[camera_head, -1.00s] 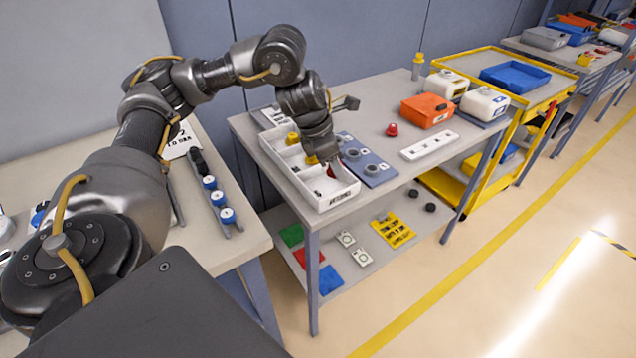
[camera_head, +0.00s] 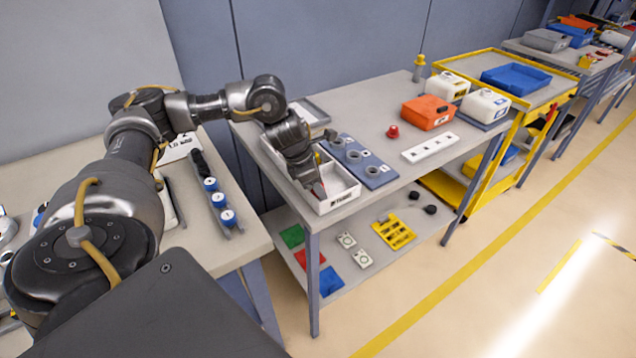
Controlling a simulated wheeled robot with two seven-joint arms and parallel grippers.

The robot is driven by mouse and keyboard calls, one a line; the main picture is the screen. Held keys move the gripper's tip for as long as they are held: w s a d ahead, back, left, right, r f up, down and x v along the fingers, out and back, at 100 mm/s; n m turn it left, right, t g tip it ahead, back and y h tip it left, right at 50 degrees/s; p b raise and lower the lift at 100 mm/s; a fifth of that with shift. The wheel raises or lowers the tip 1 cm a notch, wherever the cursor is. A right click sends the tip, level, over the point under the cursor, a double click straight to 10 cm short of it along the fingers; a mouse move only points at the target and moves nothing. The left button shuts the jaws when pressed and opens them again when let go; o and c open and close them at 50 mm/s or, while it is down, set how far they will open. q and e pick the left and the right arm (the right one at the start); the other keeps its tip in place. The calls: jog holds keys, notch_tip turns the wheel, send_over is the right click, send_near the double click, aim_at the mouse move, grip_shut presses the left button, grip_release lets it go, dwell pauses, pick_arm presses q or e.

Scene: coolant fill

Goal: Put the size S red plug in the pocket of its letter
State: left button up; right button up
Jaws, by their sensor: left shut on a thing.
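My left gripper (camera_head: 318,188) reaches down into the front part of the white divided tray (camera_head: 338,201). Its jaws are shut on a small red piece, seemingly the red plug, of which only a sliver shows between the fingers. Its size and any letter cannot be read. A blue-grey plate (camera_head: 382,180) with several grey round pockets and small white letter labels lies right of the tray. The letters are too small to read surely. The wrist hides much of the tray's inside. My right gripper is not in view.
A red knob-like piece (camera_head: 392,131), a white labelled strip (camera_head: 430,147) and an orange box (camera_head: 428,112) stand on the table right of the plate. White canisters (camera_head: 484,105) and a yellow cart are farther right. Table between plate and strip is clear.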

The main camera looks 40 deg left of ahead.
pick_arm(q)
jog(key=o, duration=1)
